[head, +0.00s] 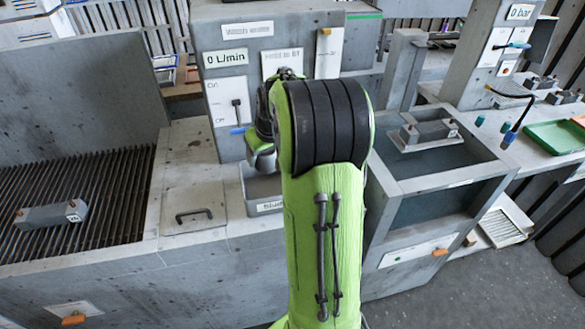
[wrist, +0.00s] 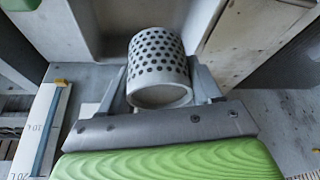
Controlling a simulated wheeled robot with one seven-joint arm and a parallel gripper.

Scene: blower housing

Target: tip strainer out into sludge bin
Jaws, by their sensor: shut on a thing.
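The strainer (wrist: 160,65), a pale grey cylinder with rows of round holes, is between the fingers of my gripper (wrist: 165,85) in the wrist view. The gripper is shut on it. The strainer lies with its solid round end toward the wrist camera; its far end meets a pale surface, and I cannot tell whether they touch. In the head view my green arm hides the gripper and strainer. The sludge bin (head: 262,188), a grey box with a partly hidden label, stands behind and left of my arm. Its inside is mostly hidden.
A slatted grate (head: 110,195) with a metal block (head: 50,215) is at the left. A lid with a black handle (head: 194,214) lies beside the bin. A panel reading 0 L/min (head: 225,58) rises behind. A water tank (head: 430,175) stands right, with a green tray (head: 555,137) beyond.

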